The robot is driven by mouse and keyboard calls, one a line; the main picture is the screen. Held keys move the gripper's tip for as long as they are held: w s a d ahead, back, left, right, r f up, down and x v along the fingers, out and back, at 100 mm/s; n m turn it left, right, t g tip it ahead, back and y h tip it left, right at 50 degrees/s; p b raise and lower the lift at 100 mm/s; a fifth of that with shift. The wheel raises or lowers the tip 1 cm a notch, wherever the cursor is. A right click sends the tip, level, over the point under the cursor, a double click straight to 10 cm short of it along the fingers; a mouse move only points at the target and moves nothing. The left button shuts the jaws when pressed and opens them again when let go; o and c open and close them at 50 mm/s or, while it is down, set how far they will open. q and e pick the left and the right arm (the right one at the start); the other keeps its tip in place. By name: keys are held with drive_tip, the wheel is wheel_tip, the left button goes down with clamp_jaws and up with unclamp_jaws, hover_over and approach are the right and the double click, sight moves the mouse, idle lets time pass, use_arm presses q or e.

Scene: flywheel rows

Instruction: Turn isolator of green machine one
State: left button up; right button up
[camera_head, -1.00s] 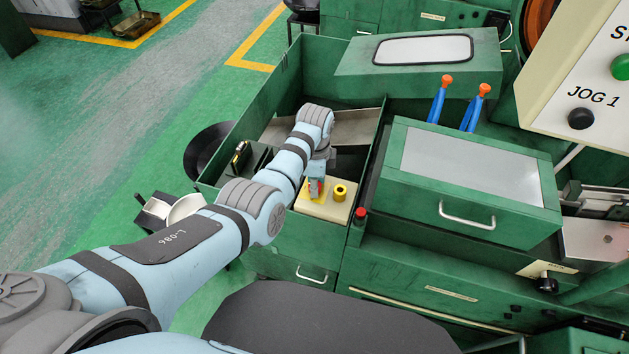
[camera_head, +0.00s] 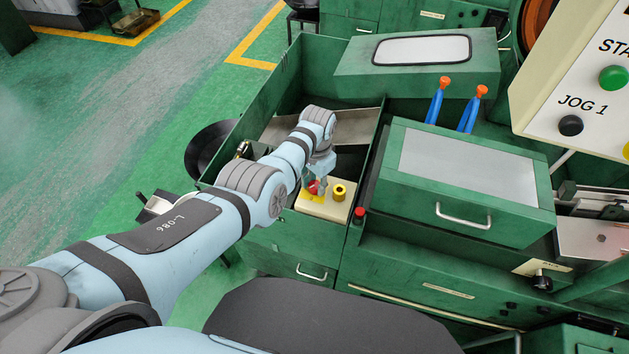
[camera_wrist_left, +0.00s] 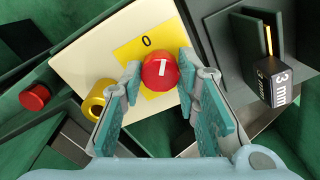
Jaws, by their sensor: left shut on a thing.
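The isolator is a red round knob (camera_head: 312,187) on a yellow plate, on top of a cream box (camera_head: 334,209) of the green machine (camera_head: 290,232). In the left wrist view the red knob (camera_wrist_left: 160,73) shows a white bar on its face, and the plate (camera_wrist_left: 135,48) carries a "0" above it. My left gripper (camera_head: 318,183) reaches down over the box. Its two teal fingers (camera_wrist_left: 160,68) are on either side of the knob, shut on it. My right gripper is not in view.
A yellow ring-shaped button (camera_head: 339,193) sits beside the knob, and a small red button (camera_head: 359,214) lies right of the box. A cream control panel (camera_head: 548,95) stands at right.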

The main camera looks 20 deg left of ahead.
sight(316, 184)
use_arm(q)
drive_tip(key=n, duration=0.4)
drive_tip(key=shift+w+n, duration=0.1)
drive_tip(key=shift+n, duration=1.5)
drive_tip(key=shift+r, duration=0.1)
drive_tip(key=o, duration=1.2)
wheel_tip(316, 184, up, 12)
drive_tip(key=shift+d+f, duration=0.1)
drive_tip(key=shift+d, duration=0.05)
